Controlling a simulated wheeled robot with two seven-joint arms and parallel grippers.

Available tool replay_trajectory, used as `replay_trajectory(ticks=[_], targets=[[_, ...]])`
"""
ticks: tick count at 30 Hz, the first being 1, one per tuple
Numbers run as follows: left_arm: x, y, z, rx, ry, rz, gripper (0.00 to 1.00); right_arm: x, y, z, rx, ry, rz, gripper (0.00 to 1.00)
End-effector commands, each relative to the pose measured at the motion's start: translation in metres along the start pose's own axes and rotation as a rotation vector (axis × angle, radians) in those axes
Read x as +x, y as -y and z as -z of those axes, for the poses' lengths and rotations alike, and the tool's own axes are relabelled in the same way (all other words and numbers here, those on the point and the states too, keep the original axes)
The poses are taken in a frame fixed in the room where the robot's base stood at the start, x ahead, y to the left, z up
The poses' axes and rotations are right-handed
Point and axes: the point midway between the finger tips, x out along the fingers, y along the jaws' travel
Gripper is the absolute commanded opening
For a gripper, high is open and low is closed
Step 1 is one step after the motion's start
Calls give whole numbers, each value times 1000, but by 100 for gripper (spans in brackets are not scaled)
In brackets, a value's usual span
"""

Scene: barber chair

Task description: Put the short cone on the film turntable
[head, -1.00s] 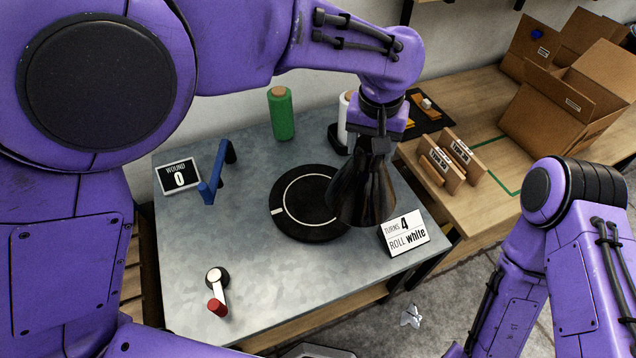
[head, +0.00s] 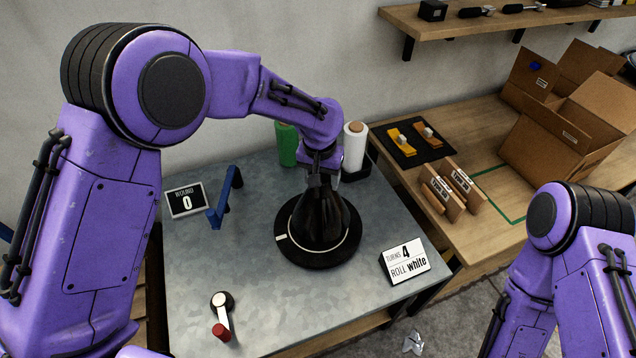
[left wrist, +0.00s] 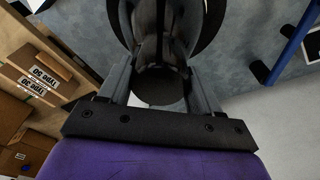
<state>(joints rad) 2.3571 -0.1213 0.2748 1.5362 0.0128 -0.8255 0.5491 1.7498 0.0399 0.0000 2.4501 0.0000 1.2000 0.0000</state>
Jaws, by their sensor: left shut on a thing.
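The short cone (head: 320,222) is dark and glossy, wide end down. It stands upright over the middle of the black film turntable (head: 287,252), inside its white ring; I cannot tell whether its base touches the disc. My left gripper (head: 321,182) is shut on the cone's narrow top. In the left wrist view the cone (left wrist: 160,85) sits between the two fingers, with the turntable's dark rim (left wrist: 212,22) behind it. My right gripper is out of view; only part of that arm shows at the lower right.
Green roll (head: 287,145) and white roll (head: 355,146) stand behind the turntable. A blue bar (head: 221,203) and a "WOUND 0" sign (head: 185,201) are left, a red-knobbed crank (head: 221,318) front left, a "TURNS 4 ROLL white" card (head: 404,261) right.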

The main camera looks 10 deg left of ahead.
Motion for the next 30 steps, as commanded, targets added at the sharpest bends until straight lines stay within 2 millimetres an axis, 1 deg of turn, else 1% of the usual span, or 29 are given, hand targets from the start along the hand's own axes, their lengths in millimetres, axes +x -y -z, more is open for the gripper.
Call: replay_trajectory(ticks=[5,9,12,23,24,25,26,30], targets=[[13,11,2,-1,1,0,0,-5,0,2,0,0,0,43],[32,9,0,1,0,1,0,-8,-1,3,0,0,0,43],[40,9,-1,1,-1,1,0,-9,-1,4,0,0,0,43],[45,9,-2,1,-1,1,0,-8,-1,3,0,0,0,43],[45,9,-2,1,-1,1,73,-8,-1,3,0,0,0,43],[45,9,-2,1,-1,1,83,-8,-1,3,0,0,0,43],[45,9,-2,1,-1,1,89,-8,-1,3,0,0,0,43],[45,9,-2,1,-1,1,89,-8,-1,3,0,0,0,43]])
